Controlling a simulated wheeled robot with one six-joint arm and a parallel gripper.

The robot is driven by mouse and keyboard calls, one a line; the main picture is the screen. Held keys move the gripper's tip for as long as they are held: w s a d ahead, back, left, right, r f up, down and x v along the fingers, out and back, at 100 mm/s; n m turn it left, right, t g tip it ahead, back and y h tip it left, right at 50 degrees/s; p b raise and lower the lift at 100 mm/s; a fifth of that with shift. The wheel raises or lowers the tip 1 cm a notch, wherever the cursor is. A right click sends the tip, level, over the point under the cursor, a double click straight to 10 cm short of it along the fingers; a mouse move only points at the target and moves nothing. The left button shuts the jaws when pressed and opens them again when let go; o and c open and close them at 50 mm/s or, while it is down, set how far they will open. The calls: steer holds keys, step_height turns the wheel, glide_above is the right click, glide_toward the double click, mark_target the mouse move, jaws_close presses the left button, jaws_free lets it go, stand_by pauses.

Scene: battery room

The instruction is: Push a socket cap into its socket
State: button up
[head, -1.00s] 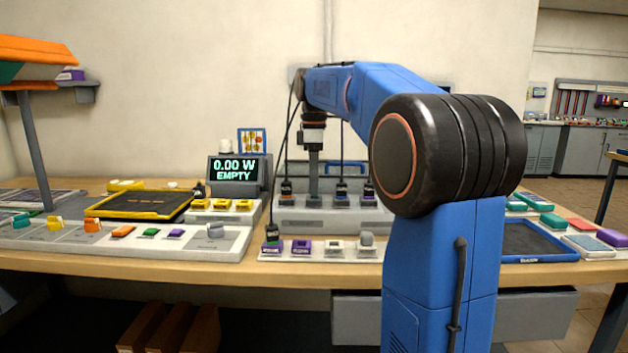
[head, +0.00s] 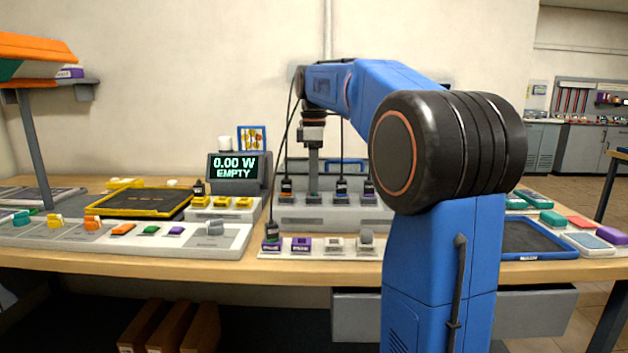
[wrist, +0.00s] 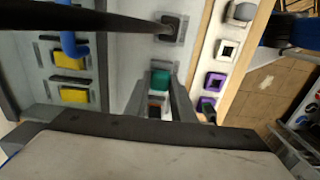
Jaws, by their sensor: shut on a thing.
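My gripper (wrist: 160,100) points down over the grey socket panel (head: 328,222). It is shut on a small teal socket cap (wrist: 160,80), which shows between the fingers in the wrist view. In the head view the fingers (head: 313,180) come down at the second socket position from the left. The cap is at or just above that socket; I cannot tell how far in it sits. Black plugs with cables stand on both sides, at the left (head: 287,188) and at the right (head: 341,187).
A front strip holds purple pieces (head: 301,244), a white piece (head: 334,244) and a grey knob (head: 366,238). Yellow caps (head: 221,203) sit left of the panel, below a display (head: 234,168) reading "0.00 W EMPTY". A black cable (wrist: 90,20) crosses the wrist view close by.

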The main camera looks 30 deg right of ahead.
steer(key=shift+f, duration=0.55)
steer(key=o, duration=0.7)
step_height(320, 180, up, 11)
stand_by(1.3)
stand_by(0.5)
